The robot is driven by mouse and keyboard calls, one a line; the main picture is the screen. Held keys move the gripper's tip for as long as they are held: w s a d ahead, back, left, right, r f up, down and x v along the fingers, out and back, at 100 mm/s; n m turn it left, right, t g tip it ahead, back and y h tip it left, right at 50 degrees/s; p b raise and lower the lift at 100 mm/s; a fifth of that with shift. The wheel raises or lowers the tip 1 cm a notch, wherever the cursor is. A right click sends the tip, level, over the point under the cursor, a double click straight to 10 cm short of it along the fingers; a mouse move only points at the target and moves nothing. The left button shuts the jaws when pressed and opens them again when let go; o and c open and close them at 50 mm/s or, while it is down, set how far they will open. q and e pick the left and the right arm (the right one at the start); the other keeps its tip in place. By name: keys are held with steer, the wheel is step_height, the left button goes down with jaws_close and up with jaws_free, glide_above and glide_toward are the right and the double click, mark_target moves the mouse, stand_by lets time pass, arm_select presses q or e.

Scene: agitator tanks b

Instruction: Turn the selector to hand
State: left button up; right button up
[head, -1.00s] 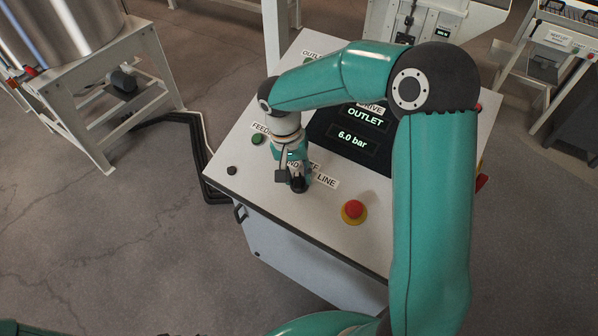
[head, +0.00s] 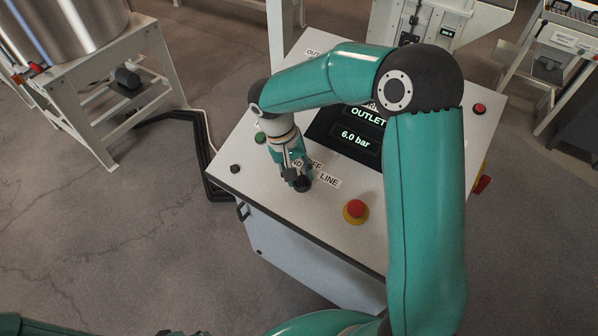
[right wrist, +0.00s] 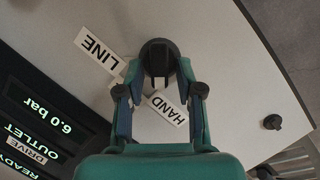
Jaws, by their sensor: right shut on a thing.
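The selector is a black knob (right wrist: 158,56) on the sloping white panel, and it shows between my fingers in the right wrist view. In the head view its dark end (head: 302,185) shows at the fingertips. My right gripper (head: 298,177) comes down over it and is shut on it; it also shows in the right wrist view (right wrist: 160,70), a finger on each side. The HAND label (right wrist: 168,108) and the LINE label (right wrist: 97,50) lie beside the knob. The OFF label is partly hidden. I cannot tell which label the knob points to.
A red emergency button (head: 355,209) on a yellow base stands right of the selector. A green button (head: 260,137) and a small black knob (head: 235,169) are to the left. The display (head: 345,135) reads 6.0 bar, partly behind my right arm.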

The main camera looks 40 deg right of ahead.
steer(key=o, duration=0.8)
steer(key=v, duration=1.2)
